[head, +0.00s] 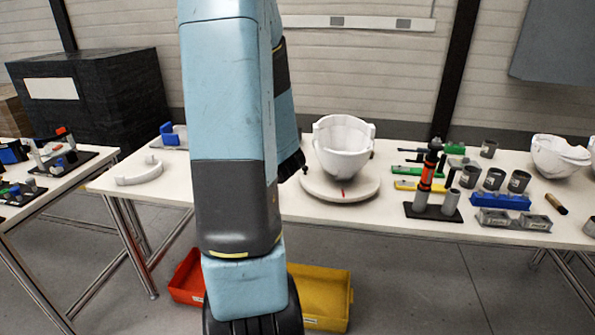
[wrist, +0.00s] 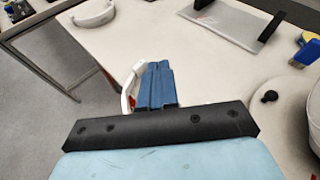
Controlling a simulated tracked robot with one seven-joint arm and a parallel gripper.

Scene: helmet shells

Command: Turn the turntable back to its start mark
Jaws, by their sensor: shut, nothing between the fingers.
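The turntable (head: 322,190) is a pale round disc on the white table in the head view, with a white helmet shell (head: 343,148) on it. A small red mark (head: 343,192) shows at the disc's front. A black knob (head: 304,170) sits at its left edge. In the wrist view, part of the turntable (wrist: 296,118) shows at the right edge, with the knob (wrist: 269,96) on it. My gripper (wrist: 155,82) has blue fingers, shut and empty, pointing away left of the knob and apart from it. In the head view my arm hides most of the gripper.
Right of the turntable stand tools, dark cups (head: 494,178), a black-and-orange post (head: 428,172) and another white shell (head: 558,158). A white curved piece (head: 138,172) lies at the left. Red (head: 187,278) and yellow (head: 322,298) bins stand on the floor.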

